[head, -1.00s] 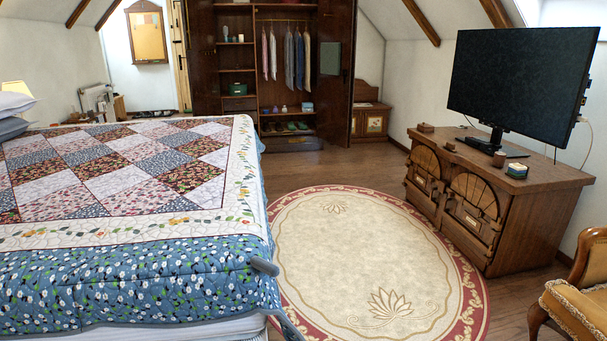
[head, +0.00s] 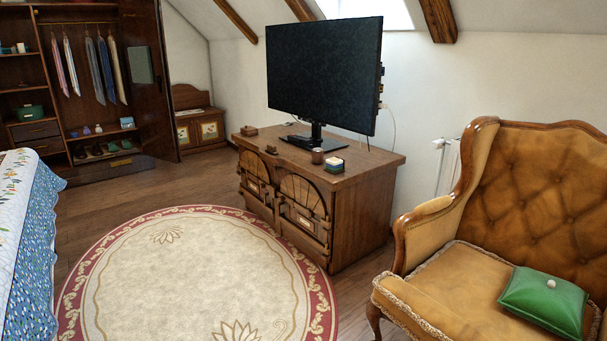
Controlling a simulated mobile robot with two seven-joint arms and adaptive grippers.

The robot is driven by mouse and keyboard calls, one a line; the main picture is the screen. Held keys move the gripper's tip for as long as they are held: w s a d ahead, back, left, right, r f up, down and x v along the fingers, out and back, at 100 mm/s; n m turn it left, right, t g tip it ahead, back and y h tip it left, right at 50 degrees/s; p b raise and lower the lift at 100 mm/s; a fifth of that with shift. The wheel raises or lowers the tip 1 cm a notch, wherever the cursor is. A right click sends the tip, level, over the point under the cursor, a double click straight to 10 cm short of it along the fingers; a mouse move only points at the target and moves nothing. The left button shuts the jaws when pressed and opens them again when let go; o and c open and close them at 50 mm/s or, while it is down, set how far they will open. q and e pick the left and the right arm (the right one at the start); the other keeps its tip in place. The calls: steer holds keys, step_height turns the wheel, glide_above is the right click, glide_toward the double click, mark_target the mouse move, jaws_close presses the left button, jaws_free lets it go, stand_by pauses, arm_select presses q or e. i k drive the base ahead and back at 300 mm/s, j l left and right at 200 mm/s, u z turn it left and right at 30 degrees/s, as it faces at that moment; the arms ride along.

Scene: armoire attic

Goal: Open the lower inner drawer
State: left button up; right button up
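The dark wood armoire (head: 143,80) stands at the far left with its right door swung open. Inside its left column, below a shelf with a green box (head: 30,113), are two small stacked drawers. The upper inner drawer (head: 35,131) looks shut. The lower inner drawer (head: 45,147) also looks shut, and its left part is close to the bed's edge in the picture. A wide bottom drawer (head: 105,168) with a brass-coloured handle runs under the shoe shelf. Neither of my grippers is in view.
The bed (head: 30,240) fills the left edge. A round rug (head: 200,270) covers open floor in the middle. A wooden TV cabinet (head: 350,205) with a television (head: 325,75) stands right of centre. An armchair (head: 450,270) with a green cushion (head: 545,300) is at right.

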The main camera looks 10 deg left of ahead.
mark_target(44, 145)
steer(key=i+u, duration=0.25)
steer(key=i+l+u, duration=0.3)
steer(key=i, duration=0.15)
steer(key=i+l+u, duration=0.25)
steer(key=i, duration=0.15)
steer(key=i+j+u, duration=0.25)
steer(key=i+u, duration=0.15)
steer(key=i, duration=0.3)
steer(key=i+u, duration=0.45)
steer(key=i, duration=3.7)
steer(key=i+l+u, duration=0.35)
steer(key=i, duration=0.3)
steer(key=i+l+u, duration=0.3)
steer(key=i, duration=0.35)
steer(key=i+l+u, duration=0.35)
steer(key=i+l, duration=0.2)
steer(key=i+z, duration=0.2)
steer(key=i, duration=1.05)
